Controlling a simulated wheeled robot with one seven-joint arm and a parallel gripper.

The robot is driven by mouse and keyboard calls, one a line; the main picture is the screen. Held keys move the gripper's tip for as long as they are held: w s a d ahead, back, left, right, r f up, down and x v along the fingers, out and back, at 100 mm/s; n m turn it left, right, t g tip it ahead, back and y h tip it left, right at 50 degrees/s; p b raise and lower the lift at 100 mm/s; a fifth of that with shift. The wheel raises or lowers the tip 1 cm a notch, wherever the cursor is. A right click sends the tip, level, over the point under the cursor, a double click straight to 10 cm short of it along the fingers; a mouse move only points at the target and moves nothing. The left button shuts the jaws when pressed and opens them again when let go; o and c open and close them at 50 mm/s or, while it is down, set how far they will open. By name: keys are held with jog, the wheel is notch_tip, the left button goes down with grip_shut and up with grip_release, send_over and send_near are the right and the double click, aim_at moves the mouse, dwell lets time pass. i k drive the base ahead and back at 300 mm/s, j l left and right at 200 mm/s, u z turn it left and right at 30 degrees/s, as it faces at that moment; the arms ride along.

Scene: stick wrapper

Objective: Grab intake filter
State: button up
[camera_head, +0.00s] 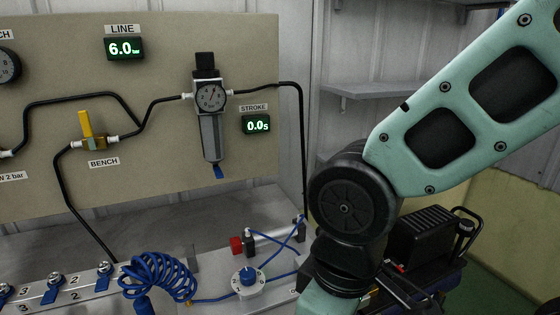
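No part is labelled as an intake filter, so I cannot tell for sure which one it is. A black ribbed machine (420,238) stands at the lower right, partly hidden behind my arm. A small round black cap-like part (466,227) sits at its right side, near a black curved handle or tube. On the wall panel hangs a filter-regulator unit (211,125) with a round gauge, a grey bowl and a blue drain tip. My teal arm crosses the right side and runs out of the bottom edge. My gripper is not visible.
The beige panel (150,190) carries black hoses, a yellow-handled valve (87,126) and displays reading 6.0 and 0.0. Grey shelves (375,90) stand behind my arm.

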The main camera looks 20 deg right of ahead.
aim_at(467, 224)
jog(key=z, duration=1.6)
jog(key=i+l+z, duration=0.15)
jog(key=i+l, duration=0.15)
jog(key=i, duration=0.25)
jog(key=i+l+z, duration=0.2)
jog(key=i, duration=0.4)
jog(key=i+l+z, duration=0.15)
jog(key=i, duration=0.45)
